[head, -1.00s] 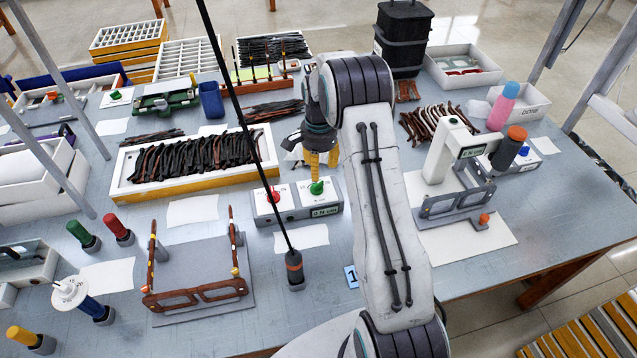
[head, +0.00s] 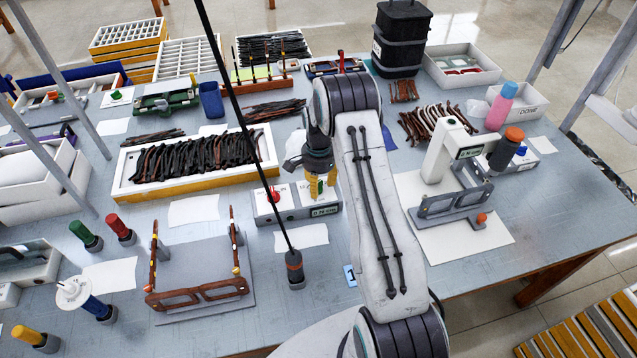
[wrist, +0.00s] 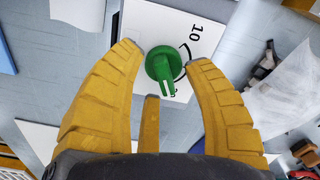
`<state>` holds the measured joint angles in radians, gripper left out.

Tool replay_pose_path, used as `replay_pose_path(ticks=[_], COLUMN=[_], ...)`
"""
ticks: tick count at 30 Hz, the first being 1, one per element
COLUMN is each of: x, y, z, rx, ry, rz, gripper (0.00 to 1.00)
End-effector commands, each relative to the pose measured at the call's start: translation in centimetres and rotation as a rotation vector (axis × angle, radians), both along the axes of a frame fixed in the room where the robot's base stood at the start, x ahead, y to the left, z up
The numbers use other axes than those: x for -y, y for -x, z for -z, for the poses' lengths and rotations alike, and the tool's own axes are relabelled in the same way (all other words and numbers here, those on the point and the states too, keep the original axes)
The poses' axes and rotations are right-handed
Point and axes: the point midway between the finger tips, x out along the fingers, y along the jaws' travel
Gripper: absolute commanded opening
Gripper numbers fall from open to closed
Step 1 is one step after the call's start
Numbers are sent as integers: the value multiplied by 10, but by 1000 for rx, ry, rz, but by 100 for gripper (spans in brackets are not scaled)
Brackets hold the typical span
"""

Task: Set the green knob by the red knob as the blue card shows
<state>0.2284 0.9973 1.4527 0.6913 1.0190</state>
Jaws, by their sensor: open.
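The green knob (wrist: 160,62) sits on a white dial plate marked 10 (wrist: 193,40) in the wrist view. Its white-marked pointer is turned toward the bottom of that view. My gripper (wrist: 165,55) is open, with yellow fingers on either side of the knob and a gap to each. In the head view my gripper (head: 319,188) is over the right part of a grey box (head: 322,211), mostly hiding the green knob. The red knob (head: 273,196) is on the left part. A small blue card (head: 350,276) lies in front, partly hidden by my arm; its marking is unreadable.
A dark upright tool (head: 295,270) on a black cable stands in front of the box. An eyeglass frame (head: 200,292) in a stand is left of it. A tray of dark temple pieces (head: 190,165) lies behind. A white press (head: 445,150) stands right.

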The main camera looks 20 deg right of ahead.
Motion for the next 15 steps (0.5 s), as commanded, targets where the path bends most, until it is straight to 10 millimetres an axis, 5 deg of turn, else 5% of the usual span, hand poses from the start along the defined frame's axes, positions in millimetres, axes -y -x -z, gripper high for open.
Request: replay_pose_path(ticks=[6, 15], x=[0, 0], y=[0, 0], z=[0, 0], rx=[0, 0], ry=[0, 0], rz=[0, 0], gripper=[47, 20])
